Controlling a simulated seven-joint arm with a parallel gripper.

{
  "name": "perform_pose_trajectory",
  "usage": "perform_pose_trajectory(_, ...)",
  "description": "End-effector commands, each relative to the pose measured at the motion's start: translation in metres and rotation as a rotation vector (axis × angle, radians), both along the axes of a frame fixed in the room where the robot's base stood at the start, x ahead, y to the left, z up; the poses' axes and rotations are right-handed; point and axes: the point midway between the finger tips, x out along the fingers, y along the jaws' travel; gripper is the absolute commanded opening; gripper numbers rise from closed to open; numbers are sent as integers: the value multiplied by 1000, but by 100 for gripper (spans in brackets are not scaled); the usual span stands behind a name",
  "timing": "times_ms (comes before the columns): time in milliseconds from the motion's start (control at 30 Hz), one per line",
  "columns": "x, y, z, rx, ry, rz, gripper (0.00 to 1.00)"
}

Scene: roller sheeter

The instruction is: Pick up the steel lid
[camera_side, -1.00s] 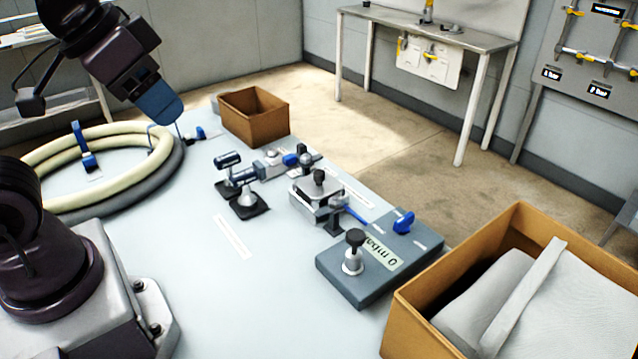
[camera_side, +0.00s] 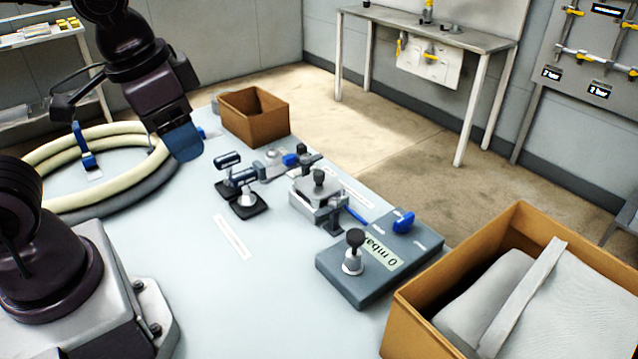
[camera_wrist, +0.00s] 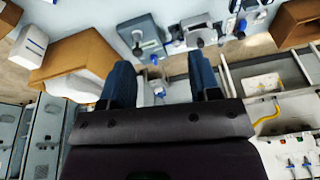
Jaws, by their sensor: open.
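The steel lid (camera_side: 306,187) is a flat, square metal plate with a black knob on top. It sits level on a small steel chamber (camera_side: 316,211) at the middle of the table. In the wrist view the lid appears to be at the top (camera_wrist: 196,28), small and seen at an angle. My gripper (camera_side: 187,152) has blue fingers and is open and empty. It hangs above the table's far left part, well to the left of the lid and higher than it. The wrist view shows the two fingers (camera_wrist: 160,76) spread apart with nothing gripped between them.
A grey gauge box (camera_side: 380,262) marked "0 mbar" stands right of the chamber. Clamp-like fittings (camera_side: 243,190) stand left of it. A small brown box (camera_side: 254,128) is behind, a large cardboard box (camera_side: 420,325) at front right. A coiled hose (camera_side: 55,203) lies left. The front table is clear.

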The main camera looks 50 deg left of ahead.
Motion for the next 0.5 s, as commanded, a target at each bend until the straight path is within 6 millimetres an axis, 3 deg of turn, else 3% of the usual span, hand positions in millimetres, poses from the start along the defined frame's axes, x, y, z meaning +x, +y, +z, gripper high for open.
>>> perform_pose_trajectory(33, 5, 0, -16, 53, 80, -51, 57)
perform_pose_trajectory(267, 27, 15, -71, 384, 364, -357, 57)
perform_pose_trajectory(500, 64, 31, -126, 796, 607, -802, 57)
